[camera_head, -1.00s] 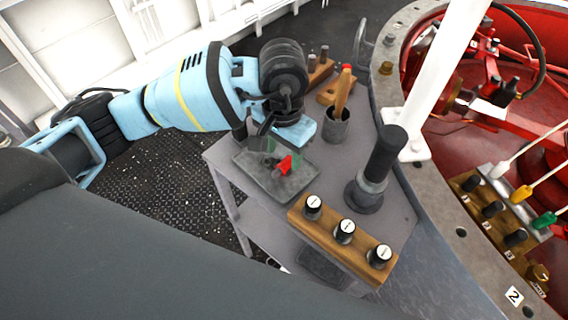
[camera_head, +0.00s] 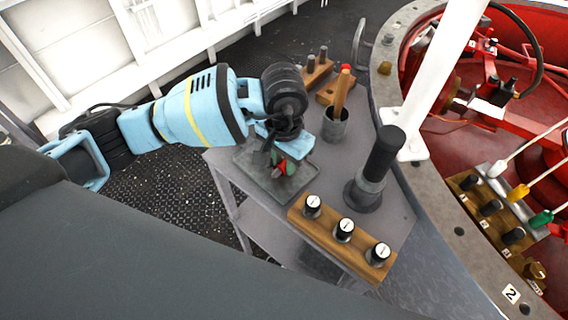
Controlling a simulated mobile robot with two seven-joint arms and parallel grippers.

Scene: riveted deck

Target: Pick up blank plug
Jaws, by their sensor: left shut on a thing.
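My left gripper (camera_head: 272,157) reaches down over a grey tray (camera_head: 255,178) on the grey side table. It is shut on a small piece at the tray, which its fingers largely hide. A small red piece (camera_head: 280,170) and a green piece (camera_head: 291,168) show right at the fingertips. I cannot tell which of these is the blank plug, or whether the held piece touches the tray. My right gripper is not in view.
A dark upright cylinder (camera_head: 380,160) and a grey cup (camera_head: 335,127) with a wooden-handled tool stand to the right. Wooden blocks (camera_head: 318,70) stand behind. A red-lined pit borders the table.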

